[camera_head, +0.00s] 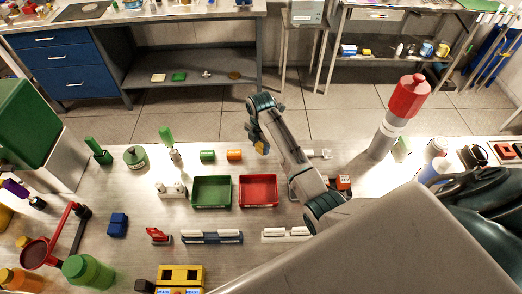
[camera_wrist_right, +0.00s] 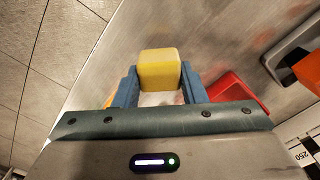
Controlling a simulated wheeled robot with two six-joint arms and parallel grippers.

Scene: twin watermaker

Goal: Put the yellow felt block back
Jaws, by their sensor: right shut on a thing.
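A yellow felt block (camera_wrist_right: 160,70) sits between the blue fingers of my right gripper (camera_wrist_right: 160,88) in the right wrist view. The fingers are shut on its two sides. In the head view, the block (camera_head: 261,148) is a small yellow patch at the tip of my right gripper (camera_head: 257,143), above the back part of the steel table, just behind the red tray. Its lower part is hidden by the wrist in the wrist view. My left gripper is in neither view.
A green tray (camera_head: 211,192) and a red tray (camera_head: 258,191) stand mid-table. An orange cylinder (camera_head: 234,155) and a green one (camera_head: 207,155) lie close left of the gripper. A yellow holder with dark openings (camera_head: 181,274) is at the front. A tall red-topped bottle (camera_head: 405,100) stands right.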

